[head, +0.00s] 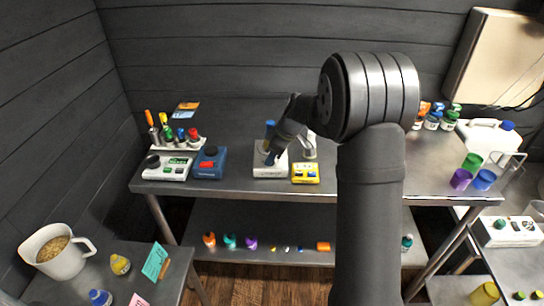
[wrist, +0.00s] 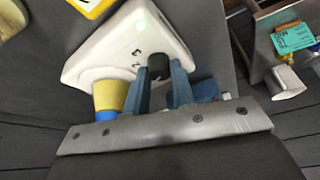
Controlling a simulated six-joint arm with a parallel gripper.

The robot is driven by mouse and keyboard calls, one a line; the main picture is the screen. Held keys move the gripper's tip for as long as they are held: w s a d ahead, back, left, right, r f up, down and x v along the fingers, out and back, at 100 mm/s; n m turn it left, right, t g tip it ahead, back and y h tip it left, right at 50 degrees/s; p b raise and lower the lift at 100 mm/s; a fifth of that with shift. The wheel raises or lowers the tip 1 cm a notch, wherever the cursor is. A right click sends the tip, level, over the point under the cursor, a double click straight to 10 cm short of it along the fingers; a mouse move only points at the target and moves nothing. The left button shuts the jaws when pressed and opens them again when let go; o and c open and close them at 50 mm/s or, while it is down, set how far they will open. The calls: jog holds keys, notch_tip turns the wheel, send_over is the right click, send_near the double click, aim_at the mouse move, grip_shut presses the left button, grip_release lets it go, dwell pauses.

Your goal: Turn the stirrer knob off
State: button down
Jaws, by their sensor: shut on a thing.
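The stirrer looks to be the white box (head: 266,172) at the front middle of the metal table. It fills the upper part of the wrist view (wrist: 122,40), with a small green light lit on its top. Its black knob (wrist: 158,66) sits between the two blue fingers of my gripper (wrist: 161,74), which is shut on it. In the head view my gripper (head: 271,157) comes down from the right onto the box's front, and the knob is hidden. A yellow vessel with a blue cap (wrist: 108,97) stands beside the fingers in the wrist view. The knob's pointer cannot be made out.
A dark blue box (head: 209,163) and a white box with a black knob (head: 165,169) stand to the left. A rack of colourful tools (head: 178,142) is behind them. Purple and green cups (head: 461,179) stand far right.

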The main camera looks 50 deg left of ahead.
jog(key=n, duration=0.2)
jog(key=n+g+h, duration=0.1)
jog(key=n, duration=0.1)
jog(key=shift+w+n+g, duration=0.1)
jog(key=shift+n+g, duration=0.2)
jog(key=shift+a+n+g+h, duration=0.15)
jog(key=shift+n+h, duration=0.2)
jog(key=shift+n, duration=0.65)
jog(key=shift+n+g+h, duration=0.15)
jog(key=shift+n+h, duration=0.2)
jog(key=shift+n, duration=0.65)
jog(key=c, duration=1.2)
grip_release()
jog(key=shift+w, duration=0.1)
jog(key=shift+c, duration=0.2)
jog(key=v, duration=1.7)
jog(key=shift+r, duration=0.2)
jog(key=shift+a, duration=0.1)
